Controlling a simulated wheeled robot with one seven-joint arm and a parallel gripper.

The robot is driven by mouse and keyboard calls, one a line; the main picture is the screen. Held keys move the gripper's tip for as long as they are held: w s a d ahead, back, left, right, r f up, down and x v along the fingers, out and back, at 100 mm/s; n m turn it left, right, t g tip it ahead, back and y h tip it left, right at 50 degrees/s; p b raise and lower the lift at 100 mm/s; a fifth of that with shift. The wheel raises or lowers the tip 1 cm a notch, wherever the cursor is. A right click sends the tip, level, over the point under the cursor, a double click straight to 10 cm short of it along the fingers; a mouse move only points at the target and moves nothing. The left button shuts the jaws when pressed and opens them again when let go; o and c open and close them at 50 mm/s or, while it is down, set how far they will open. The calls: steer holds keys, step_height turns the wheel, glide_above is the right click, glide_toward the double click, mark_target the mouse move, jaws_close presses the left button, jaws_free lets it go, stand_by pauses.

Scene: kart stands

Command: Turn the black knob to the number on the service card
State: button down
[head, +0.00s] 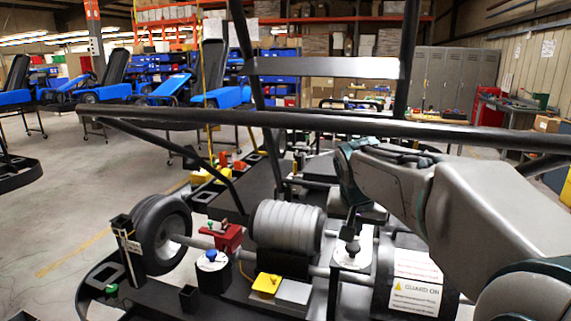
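A black knob (352,247) stands on a white-topped block (343,262) right of the grey ribbed cylinder. My arm reaches in from the right, and its wrist bends down over this block. My gripper (351,228) is a small dark shape just above or at the knob. I cannot tell whether it touches the knob or whether its fingers are open. A blue knob (211,254) sits on another white-topped block to the left. A small pale card (131,246) is on a black post at the far left; its writing is too small to read.
Open floor lies left.

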steer(key=b, duration=0.6)
glide_toward(349, 262)
steer(key=f, duration=0.1)
steer(key=w+d+f, duration=0.2)
steer(key=f, duration=0.1)
steer(key=shift+w+r+p, duration=0.1)
steer(key=shift+w+p, duration=0.2)
steer(key=shift+w, duration=0.05)
stand_by(0.4)
steer(key=shift+w+a+b, duration=0.15)
steer(key=shift+a+b, duration=0.15)
steer(key=shift+a, duration=0.15)
stand_by(0.4)
steer(key=shift+s+a, duration=0.15)
steer(key=shift+s, duration=0.2)
step_height(349, 262, up, 6)
steer(key=p, duration=0.4)
